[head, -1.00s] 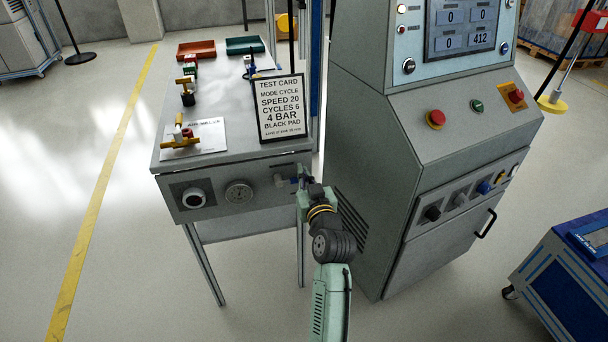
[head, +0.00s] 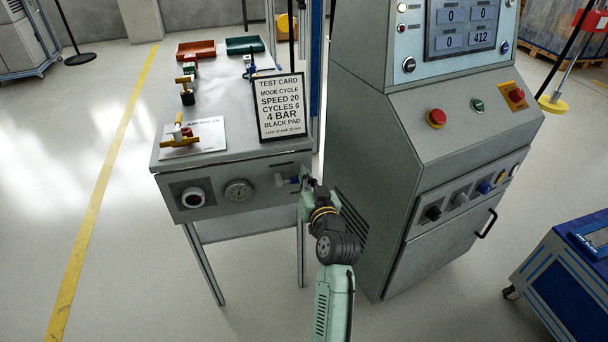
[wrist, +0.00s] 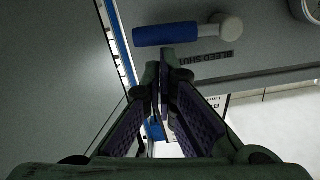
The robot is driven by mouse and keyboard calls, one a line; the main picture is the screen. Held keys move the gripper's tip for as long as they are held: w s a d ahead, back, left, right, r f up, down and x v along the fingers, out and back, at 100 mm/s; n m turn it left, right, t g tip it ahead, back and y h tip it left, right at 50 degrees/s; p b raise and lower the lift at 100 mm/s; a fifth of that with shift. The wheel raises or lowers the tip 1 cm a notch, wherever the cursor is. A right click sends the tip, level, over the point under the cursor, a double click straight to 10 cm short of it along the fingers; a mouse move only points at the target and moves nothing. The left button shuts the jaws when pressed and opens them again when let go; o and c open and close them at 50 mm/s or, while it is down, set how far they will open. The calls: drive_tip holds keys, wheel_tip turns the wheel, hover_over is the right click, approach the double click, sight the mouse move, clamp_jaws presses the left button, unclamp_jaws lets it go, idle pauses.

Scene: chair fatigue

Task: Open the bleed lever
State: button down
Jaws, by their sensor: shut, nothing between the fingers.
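The bleed lever has a blue handle (wrist: 165,34) and a pale round hub (wrist: 229,27) on the grey front panel. In the wrist view the handle lies across the picture, pointing left from the hub. A label (wrist: 218,57) beside it seems to read BLEED SHUT. In the head view the lever (head: 281,180) is at the right end of the bench's front panel, its handle tip partly hidden by my gripper (head: 308,183). My gripper (wrist: 161,62) is shut and empty, its fingertips right beside the handle's edge. I cannot tell whether they touch it.
A dial gauge (head: 239,192) and a round white knob (head: 193,197) are left of the lever. The test card (head: 281,108) stands on the bench top above. The grey control cabinet (head: 375,220) is close on my arm's right.

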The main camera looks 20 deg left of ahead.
drive_tip(key=f+m, duration=0.3)
drive_tip(key=m, duration=0.1)
drive_tip(key=s+a+f+m, duration=0.1)
drive_tip(key=f+m, duration=0.1)
drive_tip(key=m, duration=0.3)
drive_tip(key=a+f+m, duration=0.1)
drive_tip(key=f+m, duration=0.2)
drive_tip(key=m, duration=0.2)
drive_tip(key=shift+s+f+y, duration=0.2)
drive_tip(key=shift+f+y, duration=0.15)
drive_tip(key=shift+y, duration=0.05)
drive_tip(key=shift+s+a+f, duration=0.15)
drive_tip(key=shift+a+f, duration=0.05)
drive_tip(key=shift+a, duration=0.05)
drive_tip(key=shift+a+f, duration=0.1)
idle(0.4)
